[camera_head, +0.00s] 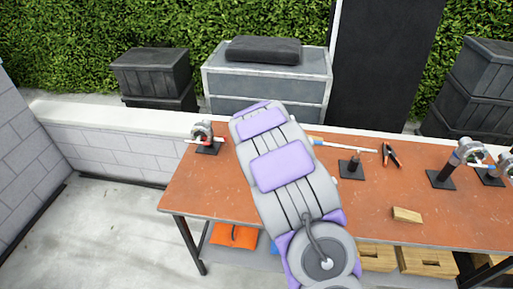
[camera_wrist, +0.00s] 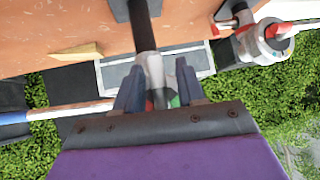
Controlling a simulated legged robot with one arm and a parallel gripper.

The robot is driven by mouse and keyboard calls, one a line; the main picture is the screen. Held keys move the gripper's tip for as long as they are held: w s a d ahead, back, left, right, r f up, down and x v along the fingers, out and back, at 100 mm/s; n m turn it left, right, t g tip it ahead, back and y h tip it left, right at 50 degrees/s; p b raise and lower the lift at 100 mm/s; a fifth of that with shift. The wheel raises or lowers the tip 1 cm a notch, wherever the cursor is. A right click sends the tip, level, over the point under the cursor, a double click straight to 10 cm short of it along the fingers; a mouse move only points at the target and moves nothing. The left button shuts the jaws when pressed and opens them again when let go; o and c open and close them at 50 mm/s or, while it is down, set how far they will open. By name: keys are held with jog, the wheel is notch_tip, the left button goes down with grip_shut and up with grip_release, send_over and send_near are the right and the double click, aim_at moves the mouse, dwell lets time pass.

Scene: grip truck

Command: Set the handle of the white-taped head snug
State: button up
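A round metal head (camera_head: 203,130) with a red and white handle stands on a black base at the table's left; what appears to be the same head (camera_wrist: 265,42) is at the right of the wrist view. Two more metal heads (camera_head: 470,149) (camera_head: 490,172) stand at the right. I cannot tell which head bears the white tape. In the wrist view my gripper (camera_wrist: 160,82) has its fingers apart. A black post (camera_wrist: 145,30) with a pale part below shows between or behind them, with a gap at the right finger. My arm hides the gripper in the head view.
The orange table (camera_head: 300,205) bears a black stand (camera_head: 351,168), a pale rod (camera_head: 345,147), red-handled pliers (camera_head: 391,155) and a wooden block (camera_head: 407,214). A rod with a blue end (camera_wrist: 60,110) crosses the left of the wrist view. The table's front left is clear.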

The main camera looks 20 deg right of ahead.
jog(key=p+v, duration=0.1)
jog(key=v, duration=1.6)
jog(key=shift+p, duration=0.35)
jog(key=shift+s+a, duration=0.1)
jog(key=s+a+r+n+g+y+b, duration=0.1)
jog(key=s+a+g, duration=0.2)
jog(key=s, duration=0.9)
jog(key=s+a+n+g+y+b, duration=0.1)
jog(key=s+a+g, duration=0.3)
jog(key=s, duration=0.9)
jog(key=s+a+r+n+g+y, duration=0.1)
jog(key=s+a+n+g, duration=0.2)
jog(key=s+a, duration=0.4)
jog(key=s, duration=0.6)
jog(key=shift+a+r+g+b, duration=0.2)
jog(key=shift+r+g+b, duration=0.1)
jog(key=shift+b, duration=0.1)
